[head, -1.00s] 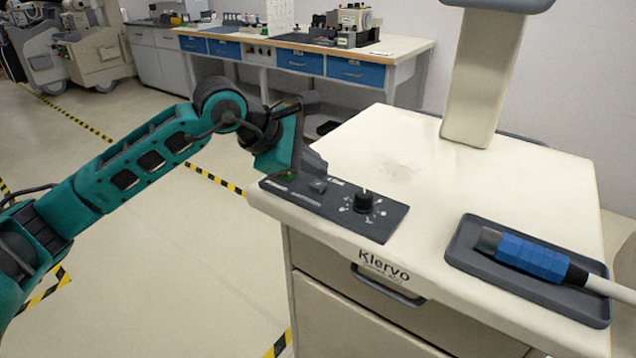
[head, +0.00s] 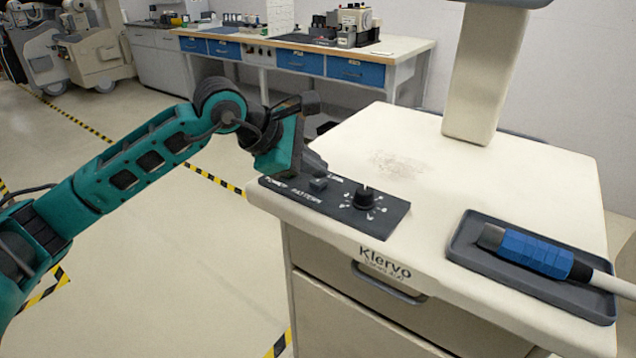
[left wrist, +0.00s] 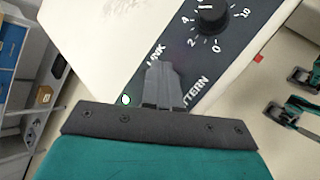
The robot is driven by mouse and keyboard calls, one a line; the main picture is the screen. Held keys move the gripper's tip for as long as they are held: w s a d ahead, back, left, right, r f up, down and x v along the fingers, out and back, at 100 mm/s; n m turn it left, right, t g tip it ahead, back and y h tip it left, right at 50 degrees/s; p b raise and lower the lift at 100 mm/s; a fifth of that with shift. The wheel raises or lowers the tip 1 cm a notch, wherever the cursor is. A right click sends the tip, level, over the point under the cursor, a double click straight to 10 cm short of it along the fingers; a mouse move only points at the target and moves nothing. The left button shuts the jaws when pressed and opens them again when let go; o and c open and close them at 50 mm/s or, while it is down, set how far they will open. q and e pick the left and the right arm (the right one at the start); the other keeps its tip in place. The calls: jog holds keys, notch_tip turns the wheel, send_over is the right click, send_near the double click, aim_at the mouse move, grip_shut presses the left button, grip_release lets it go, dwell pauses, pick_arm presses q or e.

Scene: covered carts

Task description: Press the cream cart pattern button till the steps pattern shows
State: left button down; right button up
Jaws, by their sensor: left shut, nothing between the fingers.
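The cream cart (head: 520,190) stands at the right, with a dark control panel (head: 385,218) on its front left corner. The panel carries a small square pattern button (head: 318,185), printed PATTERN beside it, and a round black knob (head: 364,197). My left gripper (head: 312,165) is shut and empty, pointing down just behind the button; contact cannot be told. In the left wrist view its fingers (left wrist: 163,85) lie between the words LINK and PATTERN and hide the button. My right gripper is out of view.
A grey tray (head: 470,240) with a blue-gripped handpiece (head: 535,252) lies on the cart's right front. A column (head: 485,75) rises from the cart's back. A workbench (head: 400,50) stands behind.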

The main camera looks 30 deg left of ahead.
aim_at(314, 182)
pick_arm(q)
jog(key=shift+f+b, duration=0.55)
dwell(0.7)
jog(key=shift+r, duration=0.15)
jog(key=shift+r+p, duration=0.55)
jog(key=shift+r, duration=0.25)
jog(key=shift+r+p, duration=1.65)
jog(key=shift+r, duration=0.9)
